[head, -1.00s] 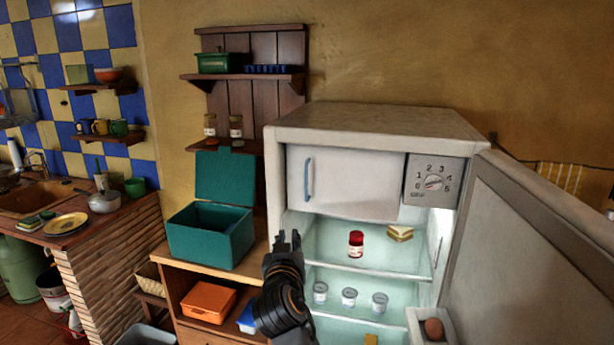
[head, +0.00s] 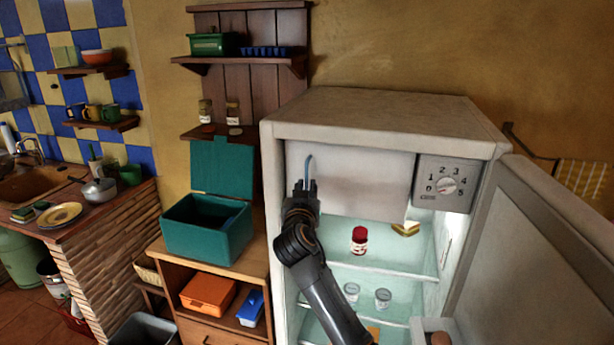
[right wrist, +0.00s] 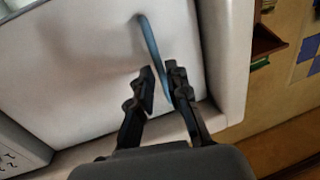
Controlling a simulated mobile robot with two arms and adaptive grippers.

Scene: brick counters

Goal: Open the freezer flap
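The freezer flap (head: 363,180) is a white panel at the top inside the open fridge, and it looks closed. Its blue upright handle (head: 309,165) is near the flap's left edge. In the head view my right gripper (head: 305,185) is in front of the handle and covers its lower part. In the right wrist view the gripper (right wrist: 160,80) has its fingers apart, with the lower part of the blue handle (right wrist: 152,48) between or just behind the fingertips. I cannot tell whether they touch it. My left gripper is not in view.
The fridge door (head: 535,240) stands open at the right. A dial panel (head: 444,186) is right of the flap. A red jar (head: 359,240), a sandwich (head: 405,229) and cans (head: 382,298) are on shelves below. A teal box (head: 207,230) with raised lid stands left of the fridge.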

